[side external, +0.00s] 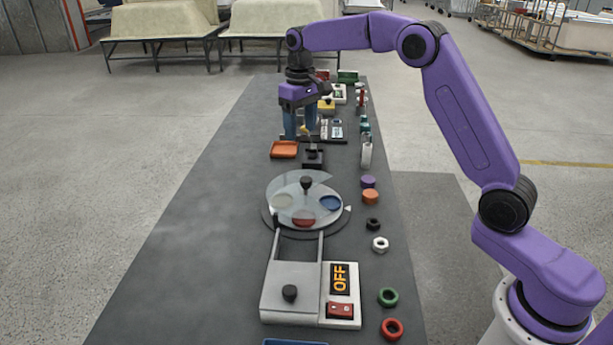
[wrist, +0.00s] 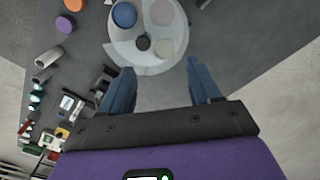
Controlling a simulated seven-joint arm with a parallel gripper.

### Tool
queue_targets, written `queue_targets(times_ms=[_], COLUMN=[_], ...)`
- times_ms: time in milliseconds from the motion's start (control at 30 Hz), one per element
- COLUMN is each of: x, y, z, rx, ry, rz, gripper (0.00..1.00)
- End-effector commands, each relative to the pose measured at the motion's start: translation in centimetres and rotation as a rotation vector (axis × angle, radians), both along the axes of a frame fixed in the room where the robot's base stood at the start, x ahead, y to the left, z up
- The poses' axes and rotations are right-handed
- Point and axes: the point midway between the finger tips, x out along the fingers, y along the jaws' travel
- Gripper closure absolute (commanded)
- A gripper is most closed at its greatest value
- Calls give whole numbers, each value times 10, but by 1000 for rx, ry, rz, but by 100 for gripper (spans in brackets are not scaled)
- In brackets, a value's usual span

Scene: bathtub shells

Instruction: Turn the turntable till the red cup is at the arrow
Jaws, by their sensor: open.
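The turntable (side external: 275,186) is a round pale disc on a dark base in the middle of the bench, with a black knob (side external: 306,183) standing on it. The red cup (side external: 303,218) is at its near side, the blue cup (side external: 330,203) at its right and a cream cup (side external: 282,201) at its left. A small white arrow (side external: 348,208) sits at the right edge, close to the blue cup. My gripper (side external: 301,136) is open and empty, beyond and above the turntable. In the wrist view the disc (wrist: 118,47) lies ahead of the open fingers (wrist: 160,80).
A box with an OFF display (side external: 340,278) and red switch stands in front of the turntable. An orange tray (side external: 284,149) and a black block (side external: 313,158) lie behind it. Rings, caps and small items line the right edge. The bench's left side is clear.

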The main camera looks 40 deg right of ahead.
Motion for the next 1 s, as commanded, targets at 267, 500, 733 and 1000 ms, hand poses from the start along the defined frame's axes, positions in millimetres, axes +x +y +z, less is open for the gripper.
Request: queue_targets(times_ms=[267,500,733,1000], x=[28,29,28,28], y=[-40,-43,-43,-43], z=[-10,-27,-68,-119], rx=[0,-1,-1,0], ry=[3,7,8,7], rz=[-111,-118,-117,-117], gripper=[37,37,37,37])
